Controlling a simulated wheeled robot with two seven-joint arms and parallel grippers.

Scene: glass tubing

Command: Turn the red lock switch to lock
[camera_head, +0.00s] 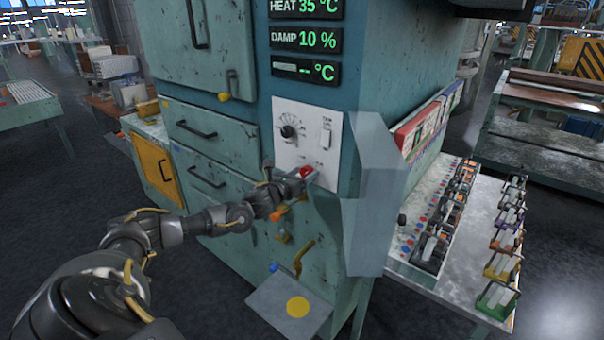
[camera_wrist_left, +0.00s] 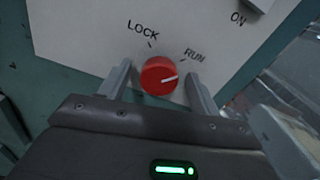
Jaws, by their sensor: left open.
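The red lock switch (camera_wrist_left: 160,76) is a round knob on a white panel (camera_wrist_left: 90,35), with LOCK printed at its upper left and RUN at its upper right. Its white pointer line slants right and slightly up, toward the RUN side. In the head view the red switch (camera_head: 306,171) is at the bottom of the white panel (camera_head: 317,125). My left gripper (camera_head: 298,178) is at the switch. In the left wrist view its open fingers (camera_wrist_left: 160,85) stand on either side of the knob, with a gap at each side. My right gripper is not in view.
The teal cabinet (camera_head: 215,155) carries a black dial (camera_head: 289,132) and a white rocker switch (camera_head: 326,138) above the red switch. A grey angled plate (camera_head: 375,200) juts out to the right. A tilted plate with a yellow disc (camera_head: 298,306) is below.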

